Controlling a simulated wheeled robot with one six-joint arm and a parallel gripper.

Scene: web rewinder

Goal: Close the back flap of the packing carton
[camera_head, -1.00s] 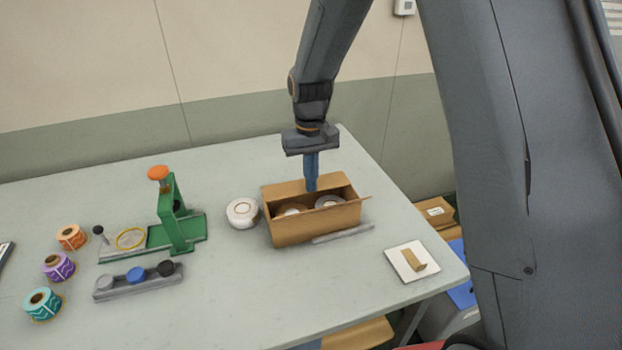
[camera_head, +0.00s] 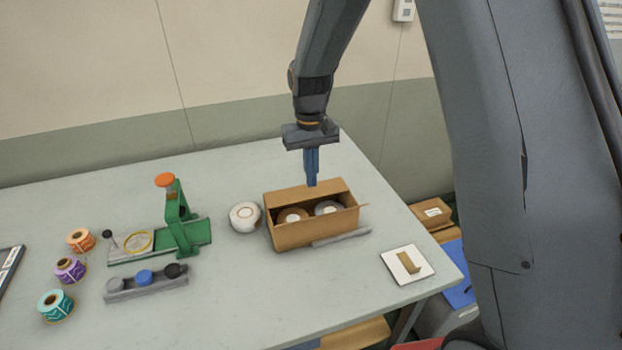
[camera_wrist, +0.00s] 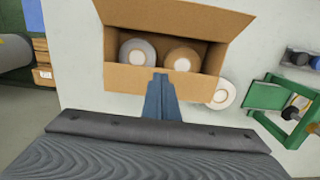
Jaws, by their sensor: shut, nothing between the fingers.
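The packing carton (camera_head: 312,233) stands on the table with its top open and two rolls inside, one brown (camera_head: 292,215) and one grey-white (camera_head: 327,208). Its back flap (camera_head: 285,199) stands up along the far side of the opening. In the wrist view the back flap (camera_wrist: 128,81) is the lower brown strip, and a wide brown panel (camera_wrist: 175,17) is on the opposite side. My gripper (camera_head: 312,185) is shut and empty, pointing down, its blue fingertips over the flap's top edge. I cannot tell whether they touch it. In the wrist view the fingers (camera_wrist: 161,84) cover part of the flap.
A white roll (camera_head: 245,217) stands just left of the carton. A white square pad (camera_head: 406,264) is at the right, and a green stand (camera_head: 180,220) is at the left. The table between pad and carton is clear.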

